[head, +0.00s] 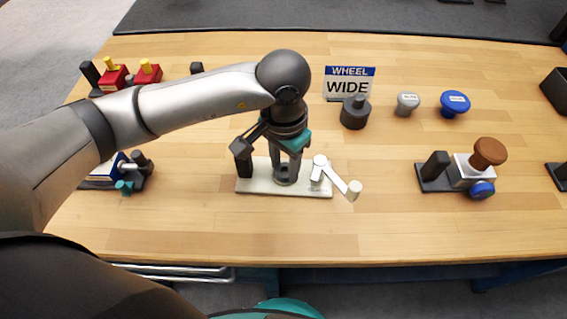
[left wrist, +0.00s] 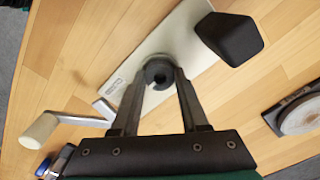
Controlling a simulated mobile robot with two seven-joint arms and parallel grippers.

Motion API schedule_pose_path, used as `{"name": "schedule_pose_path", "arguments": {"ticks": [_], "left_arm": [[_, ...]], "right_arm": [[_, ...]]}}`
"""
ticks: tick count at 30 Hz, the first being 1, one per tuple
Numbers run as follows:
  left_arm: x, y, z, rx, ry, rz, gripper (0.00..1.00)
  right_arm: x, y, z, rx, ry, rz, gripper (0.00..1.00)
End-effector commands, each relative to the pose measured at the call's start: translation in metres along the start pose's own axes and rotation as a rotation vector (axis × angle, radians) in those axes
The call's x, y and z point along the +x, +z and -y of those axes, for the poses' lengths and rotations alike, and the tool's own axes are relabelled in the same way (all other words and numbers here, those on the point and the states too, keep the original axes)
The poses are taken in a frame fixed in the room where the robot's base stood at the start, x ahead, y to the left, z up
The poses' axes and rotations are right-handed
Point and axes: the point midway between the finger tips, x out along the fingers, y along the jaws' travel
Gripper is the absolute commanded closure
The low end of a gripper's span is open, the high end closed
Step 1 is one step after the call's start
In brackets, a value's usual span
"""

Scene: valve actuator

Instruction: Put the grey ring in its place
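The grey ring (left wrist: 160,74) is a small dark ring with a hole in its middle, between my left fingertips in the left wrist view. My left gripper (head: 286,172) points down over the white base plate (head: 248,184) in the head view, its fingers closed against opposite sides of the ring. My right gripper is not in view.
On the plate stand a black block (left wrist: 238,38) and a white crank handle (head: 340,178), close on either side. A "WHEEL WIDE" sign (head: 349,83), a dark knob (head: 355,113) and a blue knob (head: 455,103) stand behind. Another fixture (head: 437,172) is at right. The front table middle is clear.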

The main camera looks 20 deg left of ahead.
Motion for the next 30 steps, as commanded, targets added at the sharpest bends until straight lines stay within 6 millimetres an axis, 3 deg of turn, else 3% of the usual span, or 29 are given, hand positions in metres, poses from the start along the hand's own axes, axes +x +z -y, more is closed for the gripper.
{"name": "schedule_pose_path", "arguments": {"ticks": [1,7,15,19,24,30], "left_arm": [[0.012,0.006,-0.002,-0.003,0.003,0.022,0.26],[-0.004,0.005,-0.002,-0.001,0.003,0.022,0.26],[-0.073,0.002,-0.001,0.001,0.0,0.013,0.26],[-0.098,0.002,-0.001,0.0,0.002,0.014,0.26],[-0.117,0.002,-0.002,0.0,0.003,0.016,0.26],[-0.123,0.002,-0.001,0.0,0.002,0.017,0.26]], "right_arm": [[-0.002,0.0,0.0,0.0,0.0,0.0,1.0],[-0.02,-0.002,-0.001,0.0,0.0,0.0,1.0],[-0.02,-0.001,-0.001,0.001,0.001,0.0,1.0],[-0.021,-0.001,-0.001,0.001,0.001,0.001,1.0],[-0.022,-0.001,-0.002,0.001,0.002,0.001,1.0],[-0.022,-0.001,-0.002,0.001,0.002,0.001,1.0]]}}
